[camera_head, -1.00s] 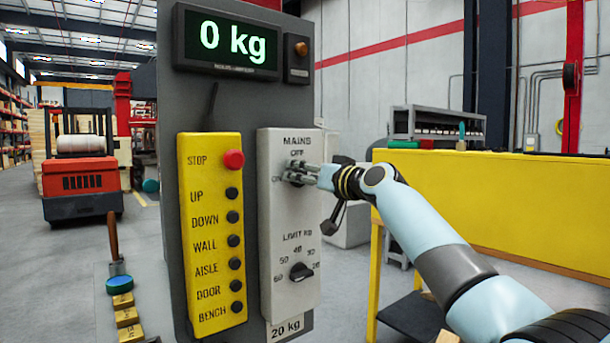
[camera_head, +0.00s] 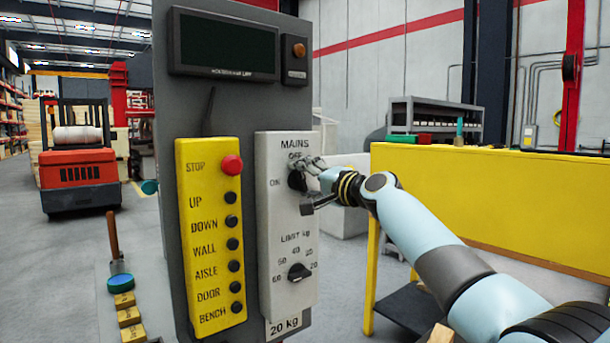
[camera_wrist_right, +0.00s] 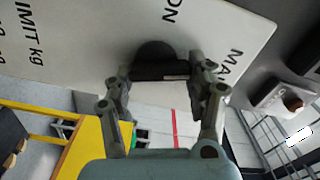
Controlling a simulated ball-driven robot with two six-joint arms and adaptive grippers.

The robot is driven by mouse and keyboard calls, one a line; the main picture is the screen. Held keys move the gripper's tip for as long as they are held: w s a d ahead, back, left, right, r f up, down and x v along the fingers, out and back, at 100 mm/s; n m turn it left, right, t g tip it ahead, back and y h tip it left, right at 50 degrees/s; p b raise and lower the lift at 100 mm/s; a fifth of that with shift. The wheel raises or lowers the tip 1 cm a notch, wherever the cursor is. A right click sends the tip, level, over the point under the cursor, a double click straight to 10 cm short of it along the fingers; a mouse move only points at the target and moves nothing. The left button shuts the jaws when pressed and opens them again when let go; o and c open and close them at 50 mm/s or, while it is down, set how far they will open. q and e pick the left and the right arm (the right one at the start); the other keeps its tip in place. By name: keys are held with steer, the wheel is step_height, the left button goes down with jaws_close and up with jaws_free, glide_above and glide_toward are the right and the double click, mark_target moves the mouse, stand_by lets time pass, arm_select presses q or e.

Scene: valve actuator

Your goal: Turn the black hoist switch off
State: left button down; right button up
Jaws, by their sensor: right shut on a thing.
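The black hoist switch (camera_head: 296,181) is a rotary knob below the words MAINS and OFF on the pale grey panel (camera_head: 276,225). ON is printed to its left. My right gripper (camera_head: 305,172) is at the knob from the right, its fingers partly covering it. In the right wrist view the two fingers of the gripper (camera_wrist_right: 162,84) are shut on the black knob (camera_wrist_right: 158,66), one finger on each side. The knob's bar appears to point up towards OFF. The display (camera_head: 223,45) above is dark. My left gripper is not in view.
A yellow button box (camera_head: 210,235) with a red STOP button (camera_head: 232,165) stands left of the panel. A LIMIT KG knob (camera_head: 300,272) is below the switch. A yellow bench (camera_head: 490,205) stands at right, near my right arm.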

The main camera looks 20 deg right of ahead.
steer(key=shift+d+f+m+p, duration=0.15)
steer(key=shift+m+p, duration=0.25)
steer(key=shift+m, duration=0.8)
steer(key=o, duration=1.2)
steer(key=shift+s, duration=0.15)
steer(key=v, duration=1.1)
steer(key=shift+s+d, duration=0.15)
steer(key=shift+s, duration=0.25)
